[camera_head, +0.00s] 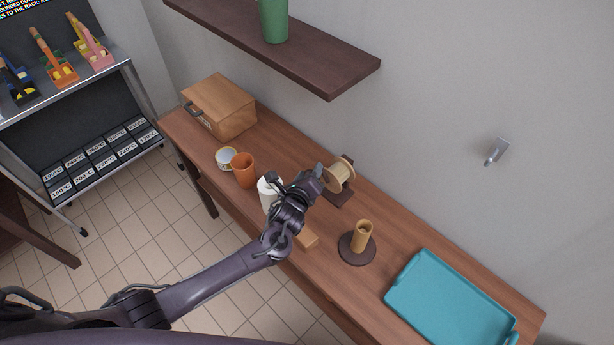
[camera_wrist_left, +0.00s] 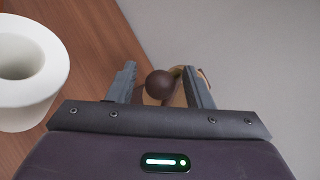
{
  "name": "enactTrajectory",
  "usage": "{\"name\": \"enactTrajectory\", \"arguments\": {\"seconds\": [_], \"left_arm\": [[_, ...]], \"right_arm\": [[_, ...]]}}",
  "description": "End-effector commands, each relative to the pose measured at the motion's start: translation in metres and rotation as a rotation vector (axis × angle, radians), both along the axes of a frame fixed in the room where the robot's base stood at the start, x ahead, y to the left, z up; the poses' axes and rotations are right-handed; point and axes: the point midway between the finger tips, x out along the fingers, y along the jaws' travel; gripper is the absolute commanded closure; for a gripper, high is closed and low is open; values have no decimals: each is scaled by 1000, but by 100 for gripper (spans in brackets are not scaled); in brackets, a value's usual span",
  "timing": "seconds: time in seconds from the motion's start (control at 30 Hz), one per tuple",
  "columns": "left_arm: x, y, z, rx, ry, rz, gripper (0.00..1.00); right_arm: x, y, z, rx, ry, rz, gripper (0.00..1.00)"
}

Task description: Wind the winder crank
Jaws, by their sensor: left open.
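The winder (camera_head: 340,174) is a wooden spool on a dark base at the back of the wooden table. In the left wrist view its dark round crank knob (camera_wrist_left: 160,84) shows between my two fingers, with part of the tan spool (camera_wrist_left: 177,99) behind it. My left gripper (camera_head: 318,172) is open at the near-left side of the spool, and in the left wrist view its fingers (camera_wrist_left: 165,85) stand on either side of the knob. A gap shows between the knob and the left finger. The rest of the crank is hidden. My right gripper is not in view.
A white cylinder (camera_head: 264,194) stands close to my left wrist; its hollow top (camera_wrist_left: 18,58) shows in the wrist view. An orange cup (camera_head: 243,170), tin (camera_head: 226,158), wooden box (camera_head: 222,104), dark-based stand (camera_head: 357,247), wooden block (camera_head: 307,238) and teal tray (camera_head: 450,305) share the table. A shelf (camera_head: 300,62) overhangs behind.

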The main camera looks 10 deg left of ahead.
Motion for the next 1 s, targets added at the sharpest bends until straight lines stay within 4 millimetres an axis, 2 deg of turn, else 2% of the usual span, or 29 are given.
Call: {"name": "enactTrajectory", "arguments": {"seconds": [0.5, 0.67, 0.9, 0.93, 1.0], "left_arm": [[-63, 9, 19, 1, 2, -1, 54], [-71, 10, 23, 1, 1, -1, 54], [-72, 10, 24, 0, 1, 0, 54], [-72, 10, 24, 0, 1, 0, 55], [-73, 8, 24, -14, 3, 4, 64]], "right_arm": [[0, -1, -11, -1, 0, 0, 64], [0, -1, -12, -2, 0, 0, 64], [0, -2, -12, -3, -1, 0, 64], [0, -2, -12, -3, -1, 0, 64], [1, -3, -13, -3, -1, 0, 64]]}}
